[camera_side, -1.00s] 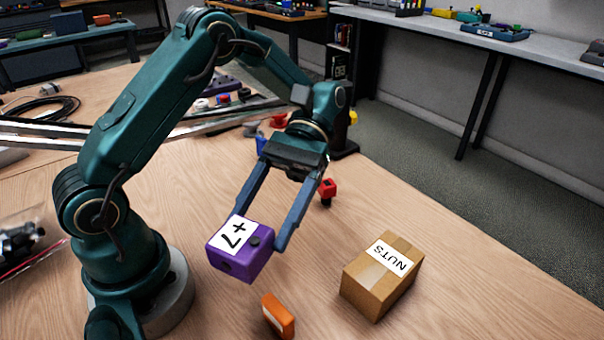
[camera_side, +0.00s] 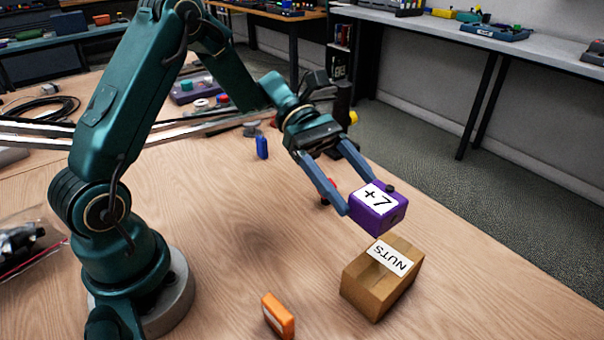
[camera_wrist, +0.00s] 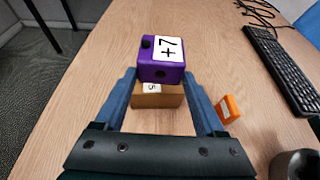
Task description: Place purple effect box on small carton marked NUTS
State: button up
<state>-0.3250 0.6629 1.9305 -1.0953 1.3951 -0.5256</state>
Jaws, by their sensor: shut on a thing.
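The purple effect box (camera_side: 380,212) has a white label reading "+7". My gripper (camera_side: 367,200) is shut on it and holds it in the air, just above and behind the small carton in the side view. The small carton marked NUTS (camera_side: 372,288) is brown cardboard with a white label and stands on the table. In the wrist view the purple box (camera_wrist: 150,68) sits between my fingers and covers part of the carton (camera_wrist: 158,100). A gap between box and carton shows in the side view.
An orange block (camera_side: 278,316) stands on the table left of the carton. A blue block (camera_side: 262,147) and a partly hidden red one are farther back. A keyboard (camera_wrist: 285,70) shows at right in the wrist view. The wooden table around the carton is mostly clear.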

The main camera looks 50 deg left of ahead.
aim_at(367, 232)
jog(key=x, duration=0.4)
jog(key=shift+w+f, duration=0.15)
jog(key=shift+f, duration=2.2)
jog(key=o, duration=1.5)
